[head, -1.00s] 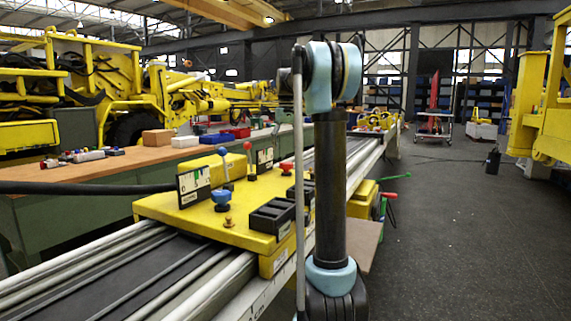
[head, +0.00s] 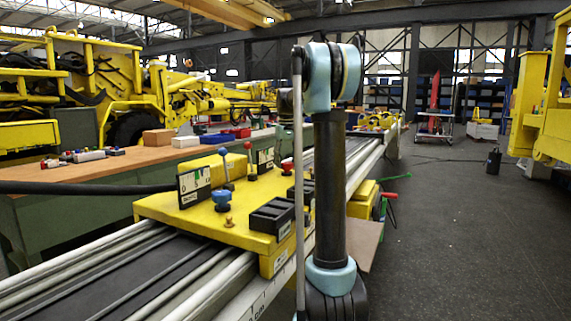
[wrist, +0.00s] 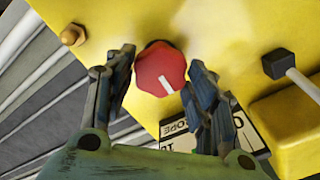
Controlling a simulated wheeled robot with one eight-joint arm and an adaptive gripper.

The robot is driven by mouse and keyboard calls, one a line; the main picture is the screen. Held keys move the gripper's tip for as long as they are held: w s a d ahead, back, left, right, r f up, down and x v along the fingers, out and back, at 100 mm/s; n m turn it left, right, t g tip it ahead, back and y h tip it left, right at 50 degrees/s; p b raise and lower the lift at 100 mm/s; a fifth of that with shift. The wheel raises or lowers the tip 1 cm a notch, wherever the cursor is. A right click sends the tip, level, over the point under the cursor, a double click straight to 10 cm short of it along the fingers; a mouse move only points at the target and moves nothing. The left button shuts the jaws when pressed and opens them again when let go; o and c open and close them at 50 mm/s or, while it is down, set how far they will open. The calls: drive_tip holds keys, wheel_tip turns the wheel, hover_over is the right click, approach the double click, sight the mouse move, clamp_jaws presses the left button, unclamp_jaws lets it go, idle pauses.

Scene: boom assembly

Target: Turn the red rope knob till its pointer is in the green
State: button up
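The red rope knob (wrist: 160,68) sits on the yellow panel (wrist: 235,30) in the wrist view. Its white pointer line aims to the lower right, toward the scale plate lettered "ROPE" (wrist: 180,129), which my right finger partly covers.
A brass button (wrist: 72,35) and a black-ended lever (wrist: 290,72) flank the knob. In the head view, a blue knob (head: 221,195), ball-topped levers and black boxes (head: 270,219) share the panel. Open floor (head: 460,240) lies to the right.

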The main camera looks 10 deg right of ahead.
drive_tip(key=c, duration=0.3)
drive_tip(key=shift+a, duration=0.2)
drive_tip(key=shift+d, duration=0.15)
drive_tip(key=shift+m, duration=0.4)
